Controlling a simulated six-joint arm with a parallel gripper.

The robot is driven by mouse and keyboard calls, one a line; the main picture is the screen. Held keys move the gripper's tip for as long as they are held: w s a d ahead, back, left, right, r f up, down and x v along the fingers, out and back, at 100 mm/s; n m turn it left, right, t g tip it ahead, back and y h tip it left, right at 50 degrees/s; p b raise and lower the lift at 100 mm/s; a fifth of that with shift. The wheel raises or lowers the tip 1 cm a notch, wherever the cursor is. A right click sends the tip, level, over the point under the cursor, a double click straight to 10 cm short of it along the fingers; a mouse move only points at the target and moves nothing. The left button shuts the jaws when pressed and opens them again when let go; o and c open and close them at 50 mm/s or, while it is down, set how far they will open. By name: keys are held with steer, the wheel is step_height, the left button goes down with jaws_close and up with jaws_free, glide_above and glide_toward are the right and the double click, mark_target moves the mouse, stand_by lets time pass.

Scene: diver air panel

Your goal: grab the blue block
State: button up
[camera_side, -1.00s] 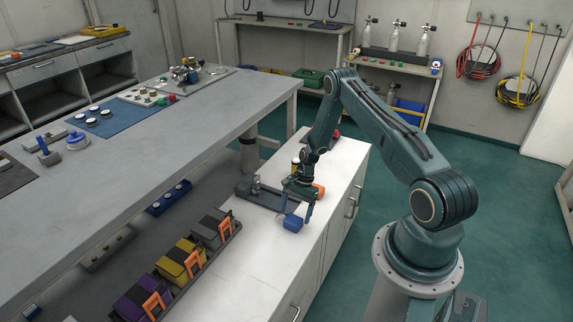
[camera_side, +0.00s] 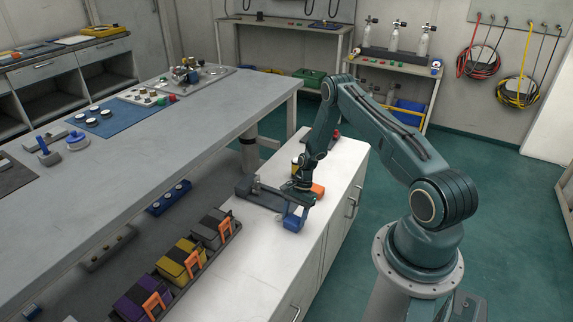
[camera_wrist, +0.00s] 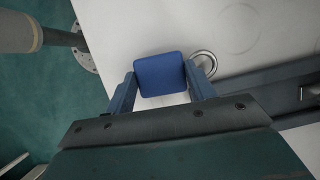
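The blue block (camera_side: 292,223) sits on the white top of the low cabinet (camera_side: 262,248) in the side view. In the wrist view the block (camera_wrist: 160,75) lies between the two blue fingers of my gripper (camera_wrist: 160,70). The fingertips reach its left and right sides, with no clear gap at the tips. I cannot tell whether they press on it or stand just apart. In the side view my gripper (camera_side: 297,212) is low, right at the block, and partly covers it.
A dark grey fixture (camera_side: 258,195) lies beside my gripper, with an orange piece (camera_side: 318,189) close by. A rack with purple, yellow and grey pouches (camera_side: 180,262) stands to the lower left. The white surface in front of the block is clear.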

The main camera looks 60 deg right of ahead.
mark_target(294, 218)
jaws_close()
steer(key=shift+w+r, duration=0.1)
steer(key=shift+r, duration=0.15)
steer(key=shift+r, duration=0.4)
step_height(294, 218, up, 19)
stand_by(0.6)
stand_by(0.5)
